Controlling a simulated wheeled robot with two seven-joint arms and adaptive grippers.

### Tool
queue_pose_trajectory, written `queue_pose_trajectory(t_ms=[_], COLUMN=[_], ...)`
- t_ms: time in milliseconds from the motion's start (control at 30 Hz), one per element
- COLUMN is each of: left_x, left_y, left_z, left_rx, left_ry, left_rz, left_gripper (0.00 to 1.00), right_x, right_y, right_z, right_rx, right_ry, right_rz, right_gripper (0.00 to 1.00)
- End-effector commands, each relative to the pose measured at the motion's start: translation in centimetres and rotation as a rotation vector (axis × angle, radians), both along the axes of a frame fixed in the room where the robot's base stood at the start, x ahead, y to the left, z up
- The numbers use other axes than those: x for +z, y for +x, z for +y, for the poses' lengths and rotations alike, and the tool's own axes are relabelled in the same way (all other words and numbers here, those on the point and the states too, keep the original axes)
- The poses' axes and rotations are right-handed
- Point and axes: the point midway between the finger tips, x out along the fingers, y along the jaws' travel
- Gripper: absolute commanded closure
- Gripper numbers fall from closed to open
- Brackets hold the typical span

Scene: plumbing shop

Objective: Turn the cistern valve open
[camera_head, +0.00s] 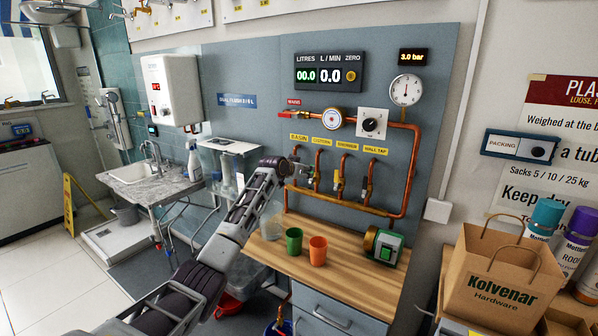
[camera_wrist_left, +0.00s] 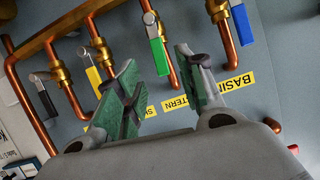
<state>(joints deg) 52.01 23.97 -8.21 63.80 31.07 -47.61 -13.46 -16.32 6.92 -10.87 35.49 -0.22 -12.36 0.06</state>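The cistern valve has a green lever, seen in the wrist view (camera_wrist_left: 157,50) and small in the head view (camera_head: 316,183). The lever lies about along its pipe. The CISTERN label (camera_head: 322,141) is above it in the head view. My left gripper (camera_head: 287,166) is at the pipework near the basin valve. In the wrist view the left gripper (camera_wrist_left: 158,58) is open, fingers apart, with the green lever between the fingertips in the picture. I cannot tell whether they touch. In the head view my gripper hides the basin valve. My right gripper is not in view.
In the wrist view, a blue lever (camera_wrist_left: 242,25) is on one side and yellow (camera_wrist_left: 95,80) and black (camera_wrist_left: 48,103) levers on the other. Below the pipes, a wooden worktop (camera_head: 345,255) holds an orange cup (camera_head: 317,250), a green cup (camera_head: 294,240) and a green-and-brass device (camera_head: 385,247).

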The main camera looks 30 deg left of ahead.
Motion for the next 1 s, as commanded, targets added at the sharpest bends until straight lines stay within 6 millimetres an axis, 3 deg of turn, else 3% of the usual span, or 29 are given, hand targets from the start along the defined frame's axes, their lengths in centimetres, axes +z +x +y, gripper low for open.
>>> queue_pose_trajectory(t_ms=[600,1000], left_x=[1.3,1.5], left_y=[-3.5,-3.9], left_z=[0.1,0.1], left_rx=[0.0,0.0], left_ry=[0.0,0.001], left_rz=[0.002,0.001], left_gripper=[0.62,0.62], right_x=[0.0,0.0], right_y=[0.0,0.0], right_z=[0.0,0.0], right_rx=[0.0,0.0], right_ry=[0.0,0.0], right_rz=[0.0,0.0], right_gripper=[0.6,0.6])
